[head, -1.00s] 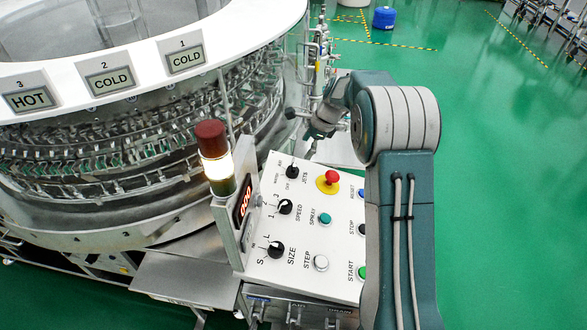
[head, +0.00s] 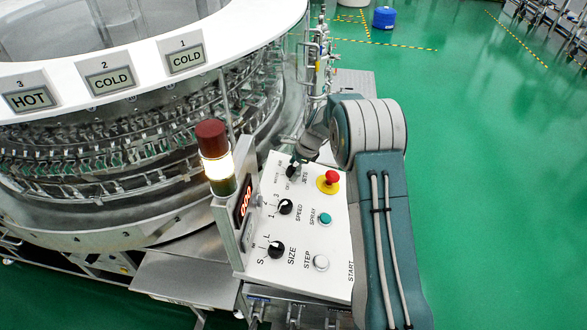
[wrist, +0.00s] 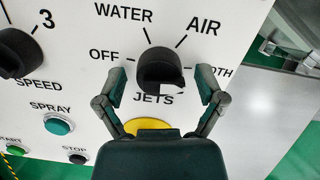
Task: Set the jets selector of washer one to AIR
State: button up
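The jets selector is a black knob (wrist: 160,68) on the white control panel (wrist: 245,15). OFF, WATER, AIR and a partly covered BOTH label stand around it. A white patch shows at its lower right edge; I cannot tell which label the knob points at. In the wrist view my gripper (wrist: 160,86) is open, with one finger left and one right of the knob, gaps showing on both sides. In the head view the jets knob (head: 292,172) is at the panel's far end, with my gripper mostly hidden beside it by my arm.
A red emergency button (head: 331,177) on a yellow disc sits right of the jets knob. The speed knob (head: 285,207), size knob (head: 276,249) and teal spray button (head: 324,218) are nearer. A lit signal lamp (head: 216,165) rises left of the panel.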

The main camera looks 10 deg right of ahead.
jog(key=c, duration=0.8)
jog(key=shift+o, duration=0.2)
jog(key=shift+n, duration=0.3)
jog(key=n, duration=0.5)
jog(key=shift+g, duration=0.4)
jog(key=shift+n+g+h, duration=0.3)
jog(key=shift+n, duration=2.5)
jog(key=o, duration=1.1)
jog(key=shift+f, duration=0.1)
